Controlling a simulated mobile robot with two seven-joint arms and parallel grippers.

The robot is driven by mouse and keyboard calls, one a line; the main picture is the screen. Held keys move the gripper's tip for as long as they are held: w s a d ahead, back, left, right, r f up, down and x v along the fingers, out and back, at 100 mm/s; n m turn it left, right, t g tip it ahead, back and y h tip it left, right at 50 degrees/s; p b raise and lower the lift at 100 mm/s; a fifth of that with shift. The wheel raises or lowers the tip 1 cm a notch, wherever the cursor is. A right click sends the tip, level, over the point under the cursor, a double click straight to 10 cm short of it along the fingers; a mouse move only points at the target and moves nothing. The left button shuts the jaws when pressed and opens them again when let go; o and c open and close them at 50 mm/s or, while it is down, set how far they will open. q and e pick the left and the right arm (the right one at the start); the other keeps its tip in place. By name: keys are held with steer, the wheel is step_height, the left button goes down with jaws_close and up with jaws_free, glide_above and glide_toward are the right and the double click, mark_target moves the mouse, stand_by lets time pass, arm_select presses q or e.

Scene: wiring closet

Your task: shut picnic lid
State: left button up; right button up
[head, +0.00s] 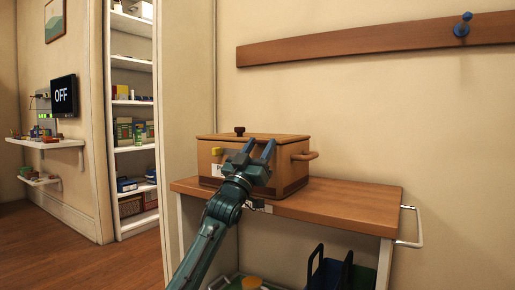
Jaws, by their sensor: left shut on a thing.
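The picnic box (206,163) is a tan wooden box standing on a small table. Its lid (285,138) lies flat or nearly flat across the top, with a dark knob (239,131) toward the left; whether a thin gap remains under it I cannot tell. A yellow piece (217,151) shows on the front, and a curved handle (306,156) on the right side. My left gripper (258,147) is in front of the box, its blue fingers at the lid's front edge and shut on it; the contact is partly hidden. My right gripper is out of view.
The wooden tabletop (348,198) is clear to the right of the box, with a white rail (411,228) at its right end. Dark bins (330,271) stand below. A wall board (370,43) carries a blue peg (462,26). Shelves (134,103) stand at left.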

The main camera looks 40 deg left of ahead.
arm_select(q)
steer(key=o, duration=1.4)
steer(key=shift+r, duration=0.1)
steer(key=shift+s+d+f, duration=0.1)
steer(key=shift+s+f, duration=0.3)
steer(key=shift+f, duration=0.05)
steer(key=a+p+v, duration=0.1)
steer(key=p+v, duration=0.1)
steer(key=v, duration=1)
steer(key=shift+d, duration=0.45)
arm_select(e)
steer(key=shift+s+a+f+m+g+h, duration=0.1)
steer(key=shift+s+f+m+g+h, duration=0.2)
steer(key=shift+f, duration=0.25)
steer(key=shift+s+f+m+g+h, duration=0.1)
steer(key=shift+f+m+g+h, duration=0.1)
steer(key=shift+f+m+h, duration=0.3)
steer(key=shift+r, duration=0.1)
